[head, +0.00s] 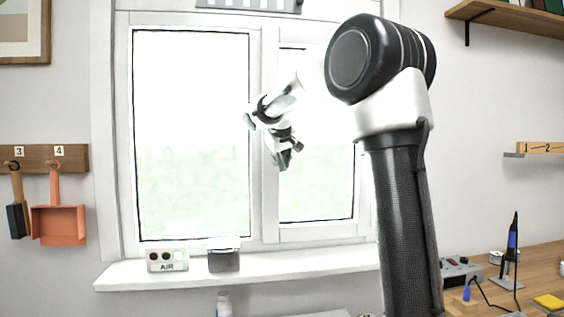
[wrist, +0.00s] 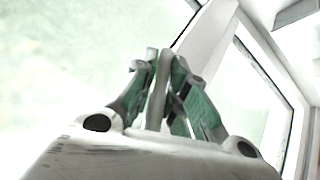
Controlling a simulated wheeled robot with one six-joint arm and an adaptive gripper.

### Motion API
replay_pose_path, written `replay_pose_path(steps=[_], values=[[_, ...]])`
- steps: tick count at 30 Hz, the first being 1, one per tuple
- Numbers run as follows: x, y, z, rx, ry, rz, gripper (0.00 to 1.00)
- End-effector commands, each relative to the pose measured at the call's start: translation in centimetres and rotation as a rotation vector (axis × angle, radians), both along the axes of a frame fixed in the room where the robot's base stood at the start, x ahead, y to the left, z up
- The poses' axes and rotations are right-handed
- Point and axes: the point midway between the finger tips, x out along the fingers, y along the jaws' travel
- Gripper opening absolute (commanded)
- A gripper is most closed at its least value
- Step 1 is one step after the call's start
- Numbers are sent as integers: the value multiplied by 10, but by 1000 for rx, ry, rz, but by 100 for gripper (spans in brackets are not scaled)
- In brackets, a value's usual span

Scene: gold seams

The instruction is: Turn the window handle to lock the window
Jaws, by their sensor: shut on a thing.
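The window (head: 192,130) has a white frame and two panes, and it looks closed. My gripper (head: 285,158) is in front of the central upright of the frame. In the wrist view its green-padded fingers (wrist: 160,70) are closed around a slim grey bar, which I take to be the window handle (wrist: 157,92). The bar stands roughly upright in that view. In the head view my gripper and arm hide the handle, so its angle against the frame cannot be told.
The white sill (head: 300,264) carries an AIR box (head: 167,260) and a dark grey container (head: 223,260). A red dustpan (head: 58,224) hangs at left. A workbench (head: 530,285) with tools stands at right, below a wall shelf (head: 510,22).

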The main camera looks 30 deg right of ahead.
Motion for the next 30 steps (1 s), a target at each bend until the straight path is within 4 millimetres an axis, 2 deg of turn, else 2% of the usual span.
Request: replay_pose_path(steps=[5, 6, 9, 20, 23, 30], values=[[0, 0, 0, 0, 1, 0, 0], [0, 0, 0, -1, 1, 0, 20], [0, 0, 0, -1, 1, 0, 36], [-2, 1, 3, -1, 0, 0, 36], [-10, 6, 13, -1, -2, 2, 36], [-43, 23, 50, 1, -4, 2, 36]])
